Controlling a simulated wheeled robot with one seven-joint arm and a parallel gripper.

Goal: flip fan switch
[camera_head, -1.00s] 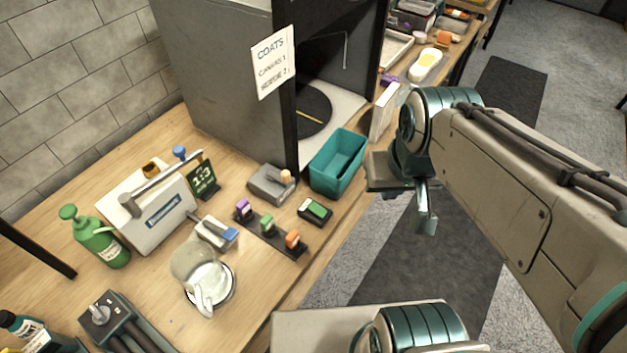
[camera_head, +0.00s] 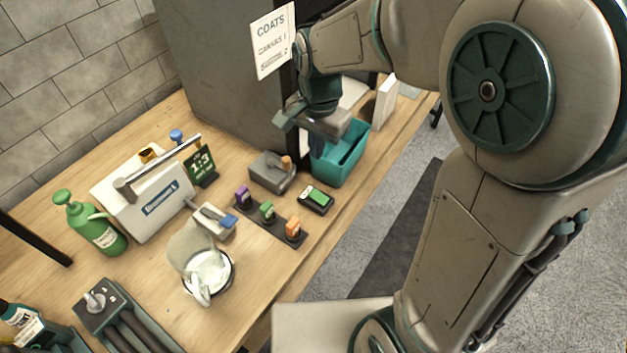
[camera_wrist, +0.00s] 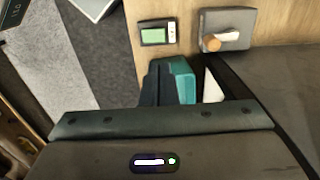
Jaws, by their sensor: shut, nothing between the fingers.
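The likely fan switch (camera_head: 272,172) is a grey box with an orange-tipped lever. It sits on the bench in front of the dark booth. It shows whole at the upper right of the wrist view (camera_wrist: 225,28), its lever lying to one side.
The teal bin (camera_head: 345,152) stands right of the switch. A green-screened device (camera_head: 316,198) lies just in front. A strip with several coloured switches (camera_head: 268,222), a pitcher (camera_head: 195,258) and a white case (camera_head: 150,200) are to the left. The booth (camera_head: 225,75) rises behind.

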